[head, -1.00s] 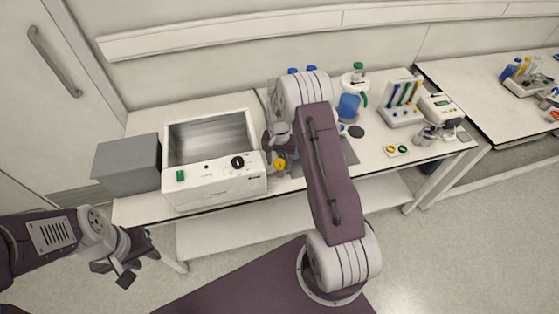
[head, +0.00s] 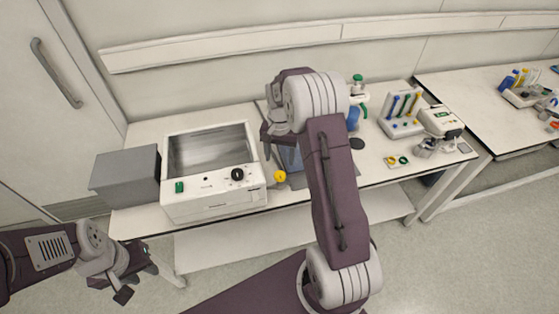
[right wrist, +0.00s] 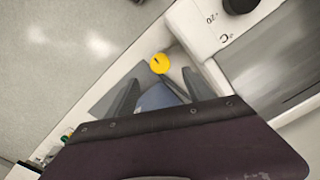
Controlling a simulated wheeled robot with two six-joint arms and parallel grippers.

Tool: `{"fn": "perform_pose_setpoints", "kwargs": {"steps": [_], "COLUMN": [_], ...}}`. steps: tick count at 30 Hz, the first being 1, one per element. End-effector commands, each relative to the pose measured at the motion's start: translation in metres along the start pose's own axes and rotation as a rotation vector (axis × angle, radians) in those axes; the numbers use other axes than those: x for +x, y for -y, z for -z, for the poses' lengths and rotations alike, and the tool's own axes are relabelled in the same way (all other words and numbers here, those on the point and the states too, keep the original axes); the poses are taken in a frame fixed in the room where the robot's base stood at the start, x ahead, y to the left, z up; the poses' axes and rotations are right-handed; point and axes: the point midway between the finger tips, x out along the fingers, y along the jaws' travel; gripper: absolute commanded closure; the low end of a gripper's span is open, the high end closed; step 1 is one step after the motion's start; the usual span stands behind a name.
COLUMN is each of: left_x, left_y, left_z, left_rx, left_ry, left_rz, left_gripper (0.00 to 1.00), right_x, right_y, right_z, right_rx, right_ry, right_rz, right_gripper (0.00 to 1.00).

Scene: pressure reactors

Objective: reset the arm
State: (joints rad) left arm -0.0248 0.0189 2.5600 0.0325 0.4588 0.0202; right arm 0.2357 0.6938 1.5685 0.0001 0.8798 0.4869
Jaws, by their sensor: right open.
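My right arm reaches over the bench from the lower right. Its gripper (right wrist: 162,92) shows two parted fingers in the right wrist view, with nothing held between them. In the head view it hangs above the bench just right of the white heating bath (head: 215,205), partly hidden by its own wrist. A yellow knob (head: 279,176) lies below it near the bench's front edge; it also shows beyond the fingertips in the right wrist view (right wrist: 159,64). My left gripper (head: 137,277) is at lower left, in front of the bench, apart from everything, its fingers parted and empty.
A grey box (head: 125,175) stands left of the bath. Right of my right arm are a blue vessel (head: 353,118), a rack with coloured tubes (head: 402,125), a small plate with yellow and green rings (head: 397,161) and a white device (head: 440,121). The floor in front is clear.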

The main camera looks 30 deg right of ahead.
Motion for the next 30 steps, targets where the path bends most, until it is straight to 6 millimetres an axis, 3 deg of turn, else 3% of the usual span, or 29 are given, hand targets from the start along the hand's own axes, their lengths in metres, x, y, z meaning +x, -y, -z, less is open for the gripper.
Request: {"fn": "perform_pose_setpoints", "kwargs": {"steps": [11,13,15,18,22,27,30], "left_x": [0.000,0.000,0.000,0.000,0.000,0.000,0.000], "left_y": [0.000,0.000,0.000,0.000,0.000,0.000,0.000], "left_z": [0.000,0.000,0.000,0.000,0.000,0.000,0.000], "left_rx": [0.000,0.000,0.000,0.000,0.000,0.000,0.000], "left_ry": [0.000,0.000,0.000,0.000,0.000,0.000,0.000], "left_rz": [0.000,0.000,0.000,0.000,0.000,0.000,0.000], "left_gripper": [0.67,0.67,0.67,0.67,0.67,0.67,0.67], "right_x": [0.000,-0.013,-0.037,-0.063,-0.071,-0.050,-0.031], "right_y": [0.003,0.012,0.026,0.030,0.017,-0.024,-0.045], "right_z": [-0.001,-0.001,-0.007,-0.052,-0.119,-0.192,-0.214], "right_rx": [-0.007,-0.026,-0.060,-0.131,-0.286,-0.509,-0.603], "right_ry": [-0.001,-0.027,-0.066,-0.075,-0.085,-0.080,-0.060], "right_rz": [0.000,0.015,0.038,0.049,0.062,0.059,0.045], "right_gripper": [0.39,0.39,0.39,0.39,0.39,0.39,0.39]}}
